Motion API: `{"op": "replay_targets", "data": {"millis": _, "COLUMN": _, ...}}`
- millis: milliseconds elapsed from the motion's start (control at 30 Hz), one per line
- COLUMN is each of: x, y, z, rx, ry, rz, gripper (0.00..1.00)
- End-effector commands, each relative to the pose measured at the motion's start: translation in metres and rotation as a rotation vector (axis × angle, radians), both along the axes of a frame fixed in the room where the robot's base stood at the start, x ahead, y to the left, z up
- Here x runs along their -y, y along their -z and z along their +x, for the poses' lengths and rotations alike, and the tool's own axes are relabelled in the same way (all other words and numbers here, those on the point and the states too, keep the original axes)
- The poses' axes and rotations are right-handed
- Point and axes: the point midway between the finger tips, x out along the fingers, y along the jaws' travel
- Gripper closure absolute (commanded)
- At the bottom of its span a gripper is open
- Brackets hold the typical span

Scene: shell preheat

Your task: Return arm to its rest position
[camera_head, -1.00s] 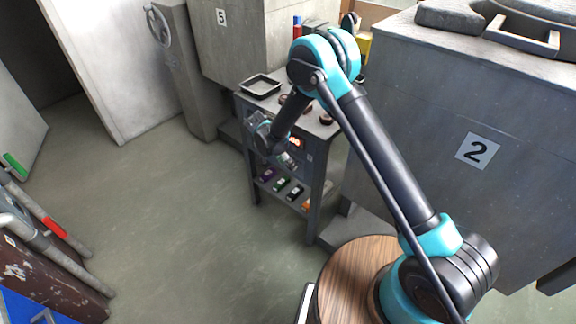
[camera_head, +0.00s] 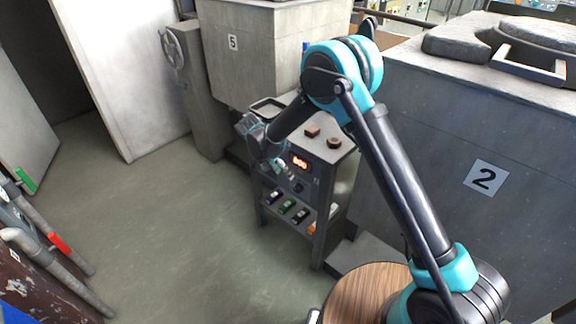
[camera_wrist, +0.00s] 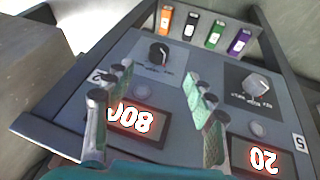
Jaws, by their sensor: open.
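My arm reaches from its wooden-topped base (camera_head: 360,295) up over a teal elbow and down to the left. My gripper (camera_head: 282,168) hangs in front of the control panel of a small grey stand. In the wrist view my gripper (camera_wrist: 155,100) is open and empty, its two fingers apart over the panel (camera_wrist: 195,75). The panel bears a black knob (camera_wrist: 158,52), a grey knob (camera_wrist: 255,86) and two lit red displays, reading 800 (camera_wrist: 130,120) and 20 (camera_wrist: 263,159) upside down. The fingers partly cover the 800 display. Contact with the panel cannot be told.
Furnace 2 (camera_head: 445,150) stands close right, unit 5 (camera_head: 265,70) behind. Floor at left (camera_head: 150,220) is clear.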

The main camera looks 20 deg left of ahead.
Motion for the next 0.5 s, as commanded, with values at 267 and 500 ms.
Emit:
{"op": "replay_targets", "data": {"millis": 267, "x": 0.009, "y": 0.022, "z": 0.007, "rx": 0.000, "ry": 0.001, "rz": -0.001, "gripper": 0.45}}
{"op": "replay_targets", "data": {"millis": 500, "x": 0.024, "y": 0.061, "z": 0.018, "rx": 0.000, "ry": 0.001, "rz": 0.000, "gripper": 0.45}}
